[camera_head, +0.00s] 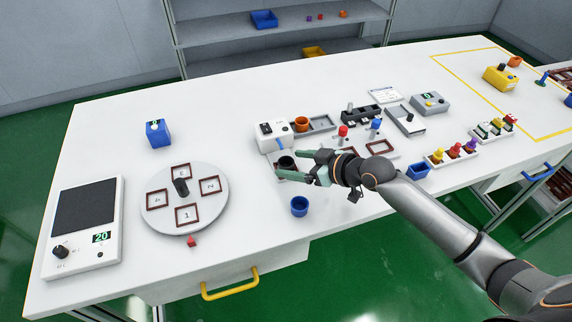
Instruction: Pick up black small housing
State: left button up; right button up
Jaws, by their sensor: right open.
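A small black round housing (287,162) sits on the white table, just in front of the white dispenser-like box (273,134). My right gripper (280,164) reaches in from the right, low over the table. It is open, with one greenish finger on the far side of the black housing and the other on the near side. The housing shows between the fingertips. I cannot tell whether either finger touches it. Its lower part is partly hidden by the near finger. My left gripper is not in view.
A blue cup (299,206) stands close in front of my right gripper. A round turntable (218,176) with numbered frames and a scale (76,250) are at left. Red and blue knobs (343,130) and brown frames (380,146) lie close behind my wrist. The table's front middle is clear.

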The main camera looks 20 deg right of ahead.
jog(key=shift+x, duration=0.8)
grip_shut()
